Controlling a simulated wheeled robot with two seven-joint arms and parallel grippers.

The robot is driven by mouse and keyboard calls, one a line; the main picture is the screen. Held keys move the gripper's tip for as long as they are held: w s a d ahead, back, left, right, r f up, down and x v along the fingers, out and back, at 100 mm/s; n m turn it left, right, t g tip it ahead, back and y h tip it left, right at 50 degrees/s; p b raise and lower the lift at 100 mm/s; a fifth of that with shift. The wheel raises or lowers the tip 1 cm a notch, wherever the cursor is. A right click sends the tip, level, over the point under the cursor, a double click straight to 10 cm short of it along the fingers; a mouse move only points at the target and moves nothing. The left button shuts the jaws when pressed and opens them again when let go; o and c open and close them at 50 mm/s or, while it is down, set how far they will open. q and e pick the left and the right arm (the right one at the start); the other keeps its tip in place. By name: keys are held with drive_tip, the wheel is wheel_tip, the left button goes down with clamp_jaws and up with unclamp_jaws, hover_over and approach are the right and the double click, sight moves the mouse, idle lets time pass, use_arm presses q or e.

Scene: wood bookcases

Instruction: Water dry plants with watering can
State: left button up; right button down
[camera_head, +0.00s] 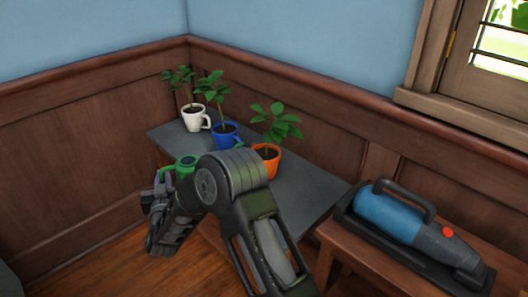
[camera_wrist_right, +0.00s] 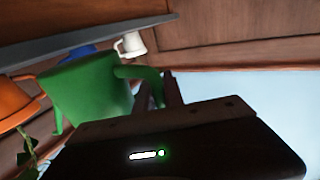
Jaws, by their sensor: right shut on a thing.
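My right gripper (camera_head: 164,183) is shut on the handle of a green watering can (camera_head: 186,166), at the left edge of the grey table. The right wrist view shows the can (camera_wrist_right: 88,92) and its handle between my fingers (camera_wrist_right: 165,88). Three leafy plants stand upright in mugs: a white mug (camera_head: 195,119) at the back, a blue mug (camera_head: 225,137) in the middle and an orange mug (camera_head: 266,159) nearest the front right. My arm partly covers the can and the blue and orange mugs. My left gripper is not in view.
The grey table (camera_head: 310,187) stands in a wood-panelled corner. A wooden bench (camera_head: 345,243) to its right holds a blue and black handheld vacuum (camera_head: 405,222). The table's right end is clear. Wooden floor (camera_head: 110,262) shows at the lower left.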

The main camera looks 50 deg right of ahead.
drive_tip(key=shift+a+f, duration=0.1)
drive_tip(key=shift+f, duration=0.05)
drive_tip(key=shift+r, duration=0.2)
wheel_tip(320, 180, up, 5)
drive_tip(key=p, duration=0.3)
drive_tip(key=shift+f, duration=0.1)
drive_tip(key=shift+f, duration=0.1)
idle(0.5)
